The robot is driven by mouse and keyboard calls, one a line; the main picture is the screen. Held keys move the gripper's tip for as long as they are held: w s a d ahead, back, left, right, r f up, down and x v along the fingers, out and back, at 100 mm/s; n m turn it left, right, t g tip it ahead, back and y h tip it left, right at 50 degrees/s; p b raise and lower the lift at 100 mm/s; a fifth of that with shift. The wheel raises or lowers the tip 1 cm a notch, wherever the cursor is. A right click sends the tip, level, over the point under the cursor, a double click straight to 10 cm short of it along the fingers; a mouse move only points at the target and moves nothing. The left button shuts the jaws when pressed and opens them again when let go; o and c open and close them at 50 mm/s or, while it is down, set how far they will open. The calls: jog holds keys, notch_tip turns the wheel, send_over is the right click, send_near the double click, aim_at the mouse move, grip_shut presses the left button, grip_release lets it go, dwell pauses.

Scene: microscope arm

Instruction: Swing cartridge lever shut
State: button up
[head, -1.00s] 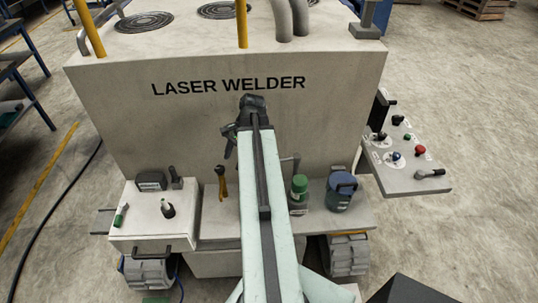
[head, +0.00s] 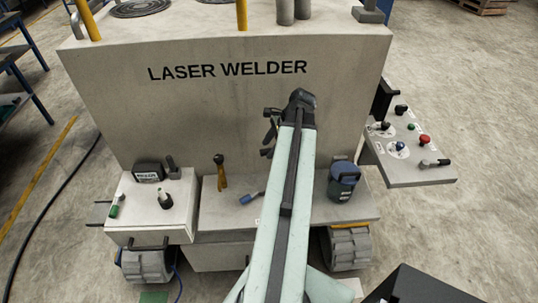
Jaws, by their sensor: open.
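A large grey laser welder (head: 230,110) stands in front of me with several handles and fittings on its lower shelf. No label that I can read picks out the cartridge lever. A blue-handled lever (head: 250,197) lies low on the shelf, left of my arm. A dark blue canister (head: 343,181) with a white label stands to the right of my arm. My gripper (head: 268,132) is at the end of my pale green arm, in front of the welder's face and above the shelf. Its jaws are open and dark, with nothing seen between them. My arm hides part of the shelf.
The left box (head: 150,215) carries a black labelled block (head: 148,171), a knob (head: 165,199) and a green-tipped handle (head: 113,210). A control panel (head: 420,175) with several knobs juts out at right.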

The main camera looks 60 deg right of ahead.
jog(key=shift+w+a+f, duration=0.1)
jog(key=shift+w+f, duration=0.2)
jog(key=shift+f, duration=0.35)
jog(key=shift+r, duration=0.1)
grip_shut()
dwell(0.8)
